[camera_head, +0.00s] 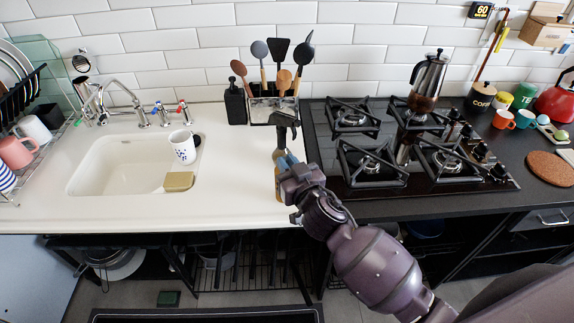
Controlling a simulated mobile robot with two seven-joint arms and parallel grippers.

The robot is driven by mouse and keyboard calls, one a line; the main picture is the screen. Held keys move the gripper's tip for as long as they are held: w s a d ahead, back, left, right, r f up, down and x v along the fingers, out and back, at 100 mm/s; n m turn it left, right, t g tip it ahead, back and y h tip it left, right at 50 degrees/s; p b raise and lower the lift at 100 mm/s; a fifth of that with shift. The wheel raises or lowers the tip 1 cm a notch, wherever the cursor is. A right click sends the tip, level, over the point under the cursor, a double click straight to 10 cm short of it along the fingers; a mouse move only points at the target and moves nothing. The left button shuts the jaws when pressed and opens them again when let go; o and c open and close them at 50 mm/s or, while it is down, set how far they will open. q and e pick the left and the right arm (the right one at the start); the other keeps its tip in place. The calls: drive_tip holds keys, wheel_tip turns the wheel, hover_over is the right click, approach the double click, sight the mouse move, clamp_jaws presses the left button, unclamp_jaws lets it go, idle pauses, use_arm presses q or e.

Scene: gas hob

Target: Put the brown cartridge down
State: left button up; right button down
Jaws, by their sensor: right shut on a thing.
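My right gripper (284,160) reaches in from the lower right over the white counter, between the sink and the hob. It is shut on the brown cartridge (277,187), which shows only as a narrow tan-brown strip beside the gripper. The gripper and wrist hide most of it. I cannot tell whether its lower end touches the counter. A dark upright piece stands above the gripper, just in front of the utensil holder. My left gripper is not in view.
A utensil holder (259,108) and black bottle (235,104) stand behind the gripper. The sink (107,170), spotted cup (183,146) and sponge (179,181) are left. The counter (232,195) between is clear.

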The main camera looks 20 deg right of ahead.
drive_tip(key=c, duration=1.6)
unclamp_jaws()
drive_tip(key=shift+f, duration=0.2)
drive_tip(key=o, duration=0.5)
drive_tip(key=shift+r, duration=0.1)
drive_tip(key=shift+r, duration=0.15)
drive_tip(key=s+d, duration=0.1)
drive_tip(key=s, duration=1.1)
drive_tip(key=s+d+f+g, duration=0.2)
drive_tip(key=s+d+f, duration=0.1)
drive_tip(key=f, duration=0.3)
drive_tip(key=s+d+f+g+h, duration=0.1)
drive_tip(key=s+d+f+g, duration=0.1)
drive_tip(key=s+f, duration=0.4)
drive_tip(key=s+d+f+g+h, duration=0.1)
drive_tip(key=s+d+f+g, duration=0.1)
drive_tip(key=s+d+f, duration=0.2)
drive_tip(key=shift+s+f+g, duration=0.2)
drive_tip(key=shift+s+f, duration=0.05)
drive_tip(key=shift+f, duration=0.6)
drive_tip(key=shift+s+f+g, duration=0.2)
drive_tip(key=shift+f, duration=0.6)
